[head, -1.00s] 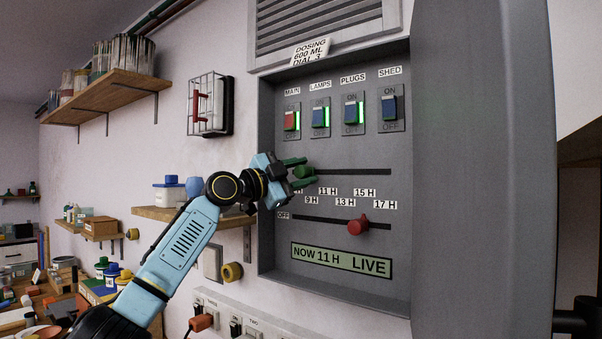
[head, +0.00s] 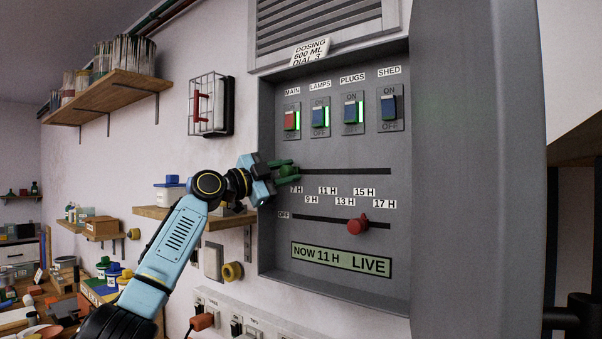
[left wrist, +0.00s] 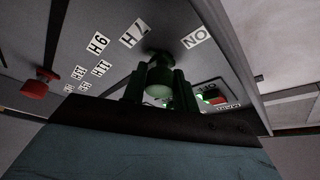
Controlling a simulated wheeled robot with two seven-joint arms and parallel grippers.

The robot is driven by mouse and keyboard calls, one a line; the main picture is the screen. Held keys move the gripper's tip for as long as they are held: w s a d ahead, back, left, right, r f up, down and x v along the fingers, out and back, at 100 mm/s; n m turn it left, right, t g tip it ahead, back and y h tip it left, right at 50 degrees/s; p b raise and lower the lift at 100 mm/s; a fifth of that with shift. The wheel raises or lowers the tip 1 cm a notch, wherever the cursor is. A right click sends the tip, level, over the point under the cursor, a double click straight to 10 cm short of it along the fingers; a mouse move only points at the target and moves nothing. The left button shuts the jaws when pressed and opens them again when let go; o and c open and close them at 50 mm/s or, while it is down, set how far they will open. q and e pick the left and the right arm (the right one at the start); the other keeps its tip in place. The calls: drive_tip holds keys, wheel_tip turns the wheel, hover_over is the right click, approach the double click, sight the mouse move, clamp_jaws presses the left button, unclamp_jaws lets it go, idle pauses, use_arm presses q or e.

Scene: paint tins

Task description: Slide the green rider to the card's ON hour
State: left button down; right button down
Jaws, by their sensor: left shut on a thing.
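The green rider (head: 289,171) is on the upper slot of the grey panel, at the slot's left end, just above the 7 H label (head: 296,189). My left gripper (head: 283,171) is shut on it and partly hides it. In the left wrist view the rider (left wrist: 160,80) shows between the dark fingers, beside the 7 H label (left wrist: 134,33) and the ON label (left wrist: 195,37). The only card I make out is a white one (head: 311,50) above the switches, reading DOSING 600 ML DIAL 3; no ON hour is legible on it. My right gripper is not in view.
A red rider (head: 357,225) sits on the lower slot, below 13 H and 15 H. The display (head: 341,260) reads NOW 11 H LIVE. Several switches line the panel top. The upper slot (head: 345,171) is clear to the right. A grey door (head: 475,170) stands at right.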

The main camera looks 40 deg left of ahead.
use_arm(q)
drive_tip(key=shift+a+r, duration=0.1)
drive_tip(key=shift+a, duration=0.15)
drive_tip(key=c, duration=1.1)
unclamp_jaws()
drive_tip(key=shift+a, duration=0.15)
drive_tip(key=shift+s, duration=0.15)
drive_tip(key=b+v, duration=0.5)
drive_tip(key=v, duration=0.8)
drive_tip(key=shift+f+b, duration=0.2)
drive_tip(key=shift+b, duration=0.2)
drive_tip(key=shift+s, duration=0.1)
